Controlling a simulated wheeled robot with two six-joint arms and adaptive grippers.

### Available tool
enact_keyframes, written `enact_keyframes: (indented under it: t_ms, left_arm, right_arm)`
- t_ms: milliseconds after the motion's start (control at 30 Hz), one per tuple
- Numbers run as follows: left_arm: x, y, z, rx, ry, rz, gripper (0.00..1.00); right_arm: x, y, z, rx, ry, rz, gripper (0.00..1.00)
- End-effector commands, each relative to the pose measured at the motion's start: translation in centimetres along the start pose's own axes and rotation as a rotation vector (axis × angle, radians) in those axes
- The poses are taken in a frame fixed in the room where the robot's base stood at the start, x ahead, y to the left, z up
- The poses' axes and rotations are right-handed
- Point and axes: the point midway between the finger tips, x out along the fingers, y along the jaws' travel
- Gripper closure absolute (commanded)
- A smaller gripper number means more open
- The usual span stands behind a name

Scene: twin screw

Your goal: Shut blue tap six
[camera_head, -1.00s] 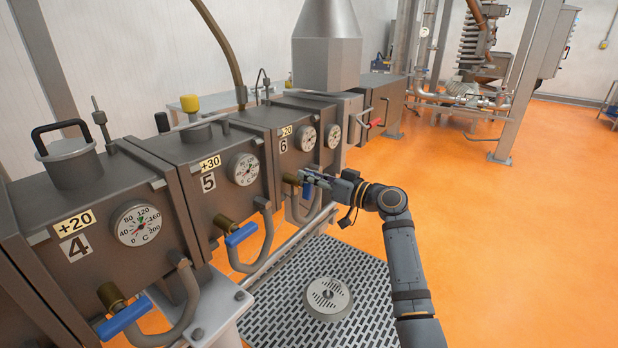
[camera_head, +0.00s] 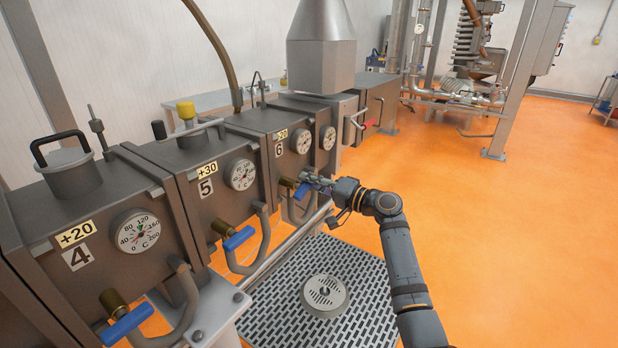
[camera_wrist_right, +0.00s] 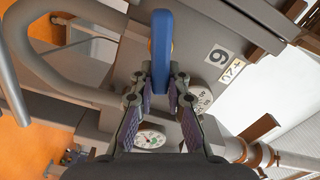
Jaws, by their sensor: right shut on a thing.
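The box marked 6 (camera_head: 283,165) has a brass tap low on its front, with a blue tap handle (camera_head: 301,192). My right gripper (camera_head: 309,184) is at this handle, reaching in from the right. In the right wrist view the blue handle (camera_wrist_right: 162,45) stands upright in the picture, its lower end between the two fingers (camera_wrist_right: 163,90). The gripper is shut on it. In the head view the fingers partly cover the handle, so its exact angle is hard to tell. My left gripper is not in view.
Blue tap five (camera_head: 238,238) and blue tap four (camera_head: 127,325) stick out from the boxes nearer me. A curved pipe (camera_head: 263,240) hangs beside tap five. A perforated platform (camera_head: 270,318) with a round drain lies below. Orange floor (camera_head: 480,230) is clear at right.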

Motion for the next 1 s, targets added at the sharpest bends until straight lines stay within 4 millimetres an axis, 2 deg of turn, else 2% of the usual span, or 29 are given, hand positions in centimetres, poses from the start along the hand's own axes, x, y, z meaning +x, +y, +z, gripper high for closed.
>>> enact_keyframes:
  t_ms: [433, 1000]
  left_arm:
    - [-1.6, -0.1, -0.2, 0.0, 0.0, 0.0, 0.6]
    - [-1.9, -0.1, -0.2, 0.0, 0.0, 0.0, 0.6]
  right_arm:
    - [0.0, 0.8, 0.1, 0.305, 0.0, 0.001, 1.0]
    - [0.0, 1.2, 0.2, 0.397, 0.0, 0.001, 1.0]
